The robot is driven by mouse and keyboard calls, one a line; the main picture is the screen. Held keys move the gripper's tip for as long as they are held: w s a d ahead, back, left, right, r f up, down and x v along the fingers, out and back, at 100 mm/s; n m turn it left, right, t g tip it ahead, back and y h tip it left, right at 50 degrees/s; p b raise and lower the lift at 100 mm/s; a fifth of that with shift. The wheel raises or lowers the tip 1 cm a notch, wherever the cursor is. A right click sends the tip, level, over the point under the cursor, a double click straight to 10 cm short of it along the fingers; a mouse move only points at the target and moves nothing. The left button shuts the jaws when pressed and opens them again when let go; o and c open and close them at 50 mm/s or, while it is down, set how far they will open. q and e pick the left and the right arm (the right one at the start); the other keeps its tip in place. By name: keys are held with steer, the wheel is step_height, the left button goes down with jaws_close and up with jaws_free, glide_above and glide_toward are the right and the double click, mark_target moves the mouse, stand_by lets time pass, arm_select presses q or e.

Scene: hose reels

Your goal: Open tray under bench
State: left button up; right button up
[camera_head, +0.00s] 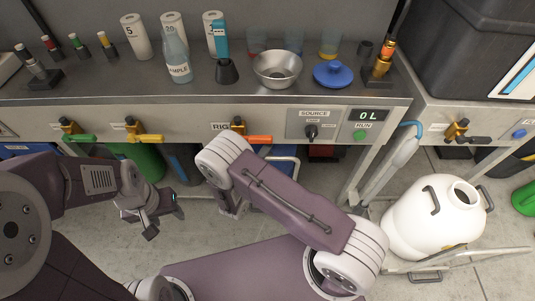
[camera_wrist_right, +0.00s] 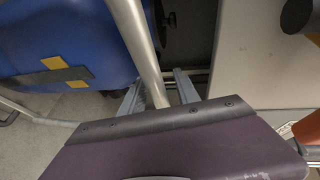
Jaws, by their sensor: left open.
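I cannot clearly make out a tray under the bench (camera_head: 200,92). A blue object with a pale rim (camera_head: 286,160) shows in the shade below the bench front, partly hidden by my right arm. My left gripper (camera_head: 152,218) is open and empty above the floor, in front of the bench. My right gripper (camera_wrist_right: 160,90) has its two fingers apart in the right wrist view. A grey metal post (camera_wrist_right: 143,50) runs between or behind them; I cannot tell whether they touch it. In the head view my right arm's links mostly hide this gripper.
Bottles, a metal bowl (camera_head: 278,69) and a blue lid (camera_head: 333,74) stand on the bench. Valves with green, yellow and orange handles (camera_head: 258,139) jut from its front. A white tank (camera_head: 433,219) stands at right. In the wrist view a blue body (camera_wrist_right: 65,45) is at left.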

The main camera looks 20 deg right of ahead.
jaws_close()
stand_by(1.4)
